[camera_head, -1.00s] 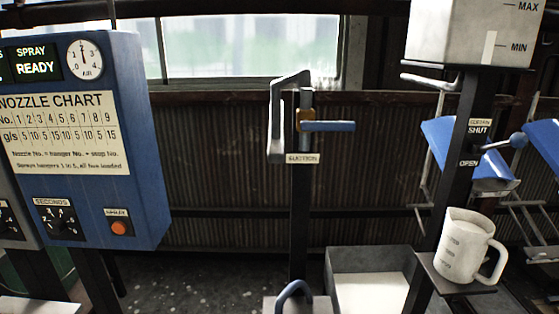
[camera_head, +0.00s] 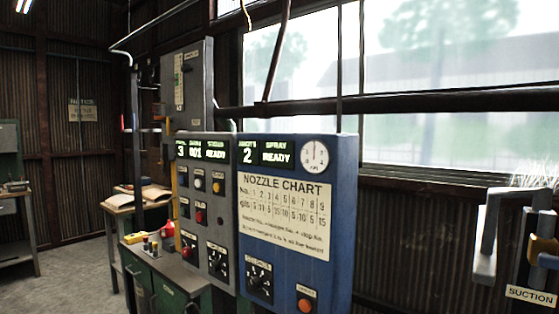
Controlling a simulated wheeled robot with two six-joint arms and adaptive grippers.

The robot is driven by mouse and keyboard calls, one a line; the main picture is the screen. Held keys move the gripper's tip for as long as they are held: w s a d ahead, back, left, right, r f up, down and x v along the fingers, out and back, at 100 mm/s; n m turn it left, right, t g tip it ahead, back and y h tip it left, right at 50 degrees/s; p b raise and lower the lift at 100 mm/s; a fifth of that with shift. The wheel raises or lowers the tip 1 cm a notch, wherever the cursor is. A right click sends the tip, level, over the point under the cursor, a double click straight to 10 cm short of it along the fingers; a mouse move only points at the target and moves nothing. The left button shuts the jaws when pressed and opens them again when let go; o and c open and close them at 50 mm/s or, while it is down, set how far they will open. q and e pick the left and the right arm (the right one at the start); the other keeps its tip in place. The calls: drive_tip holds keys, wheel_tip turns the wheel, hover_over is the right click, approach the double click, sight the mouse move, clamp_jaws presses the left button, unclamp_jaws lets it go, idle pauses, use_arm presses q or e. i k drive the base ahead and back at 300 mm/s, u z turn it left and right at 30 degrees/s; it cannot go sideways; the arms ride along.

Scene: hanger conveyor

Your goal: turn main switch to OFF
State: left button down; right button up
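A tall grey box (camera_head: 188,90) stands behind the control panels, left of centre in the head view. It carries a small label at its top and a pale vertical plate with a dark part on it; the label is too small to read, so I cannot tell if this is the main switch or its position. Neither of my grippers is in view.
A blue panel (camera_head: 345,210) with a nozzle chart, gauge, knob and orange button adjoins the grey one. The suction lever (camera_head: 488,235) is at the right edge. A green cabinet (camera_head: 165,285) and a bench with an open book (camera_head: 150,192) stand left. Floor is clear at far left.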

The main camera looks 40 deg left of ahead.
sight(187, 252)
drive_tip(key=u, duration=1.3)
drive_tip(key=k, duration=0.2)
drive_tip(key=u, duration=0.75)
drive_tip(key=i, duration=1.25)
drive_tip(key=z, duration=0.7)
